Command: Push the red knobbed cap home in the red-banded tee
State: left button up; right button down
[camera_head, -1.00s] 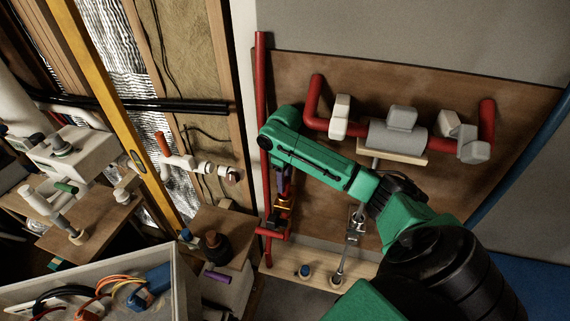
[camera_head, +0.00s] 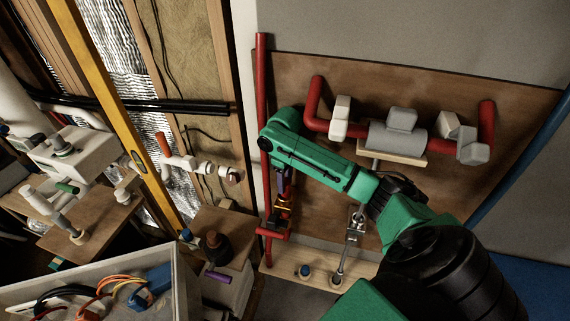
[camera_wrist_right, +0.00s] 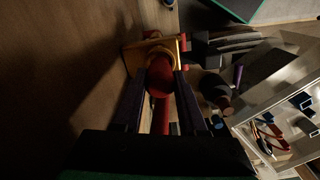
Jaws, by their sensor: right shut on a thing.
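My right gripper (camera_head: 283,190) points down beside the red vertical pipe at the left edge of the brown board. In the right wrist view, my right gripper (camera_wrist_right: 160,92) is shut on the red knobbed cap (camera_wrist_right: 159,76), whose round red end shows between the fingers. Just beyond it is a yellow-brass piece (camera_wrist_right: 133,58) with red parts around it. In the head view, brass and red fittings (camera_head: 280,222) show right under the fingertips; the tee cannot be told apart clearly there. How deep the cap sits is hidden. My left gripper is not in view.
The red pipe (camera_head: 262,110) runs close to the left of my right gripper. A grey heater unit (camera_head: 397,137) with red pipes is above right. A wooden ledge (camera_head: 320,274) with a blue-topped part lies below. A bin (camera_head: 100,296) of cables stands lower left.

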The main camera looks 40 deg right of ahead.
jog(key=shift+f, duration=1.35)
dwell(1.1)
jog(key=shift+c, duration=1.9)
grip_release()
